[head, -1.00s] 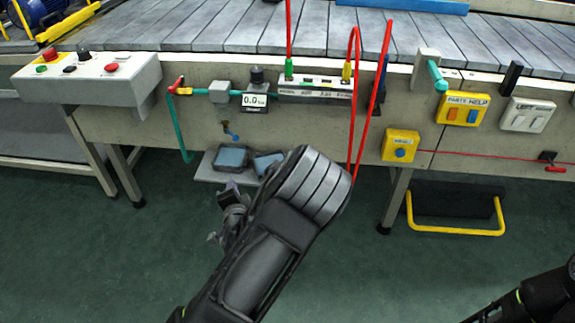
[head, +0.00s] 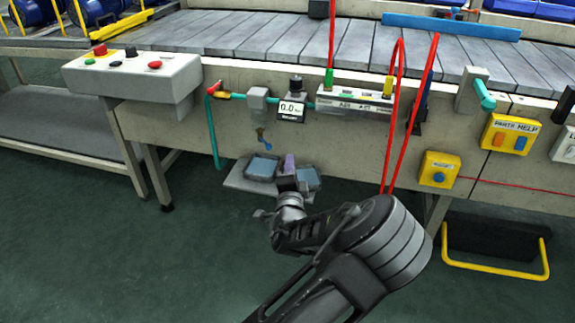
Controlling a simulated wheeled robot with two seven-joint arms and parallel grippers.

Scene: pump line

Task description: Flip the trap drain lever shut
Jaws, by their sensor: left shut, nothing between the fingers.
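My right gripper is out of view.
A red-handled valve (head: 213,89) and a 0.0 gauge (head: 291,108) flank the grey box. Red hoses (head: 395,140) hang to the right. A low shelf (head: 238,181) with blue-topped pedals (head: 262,167) lies below. The control box (head: 131,75) juts out at left.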

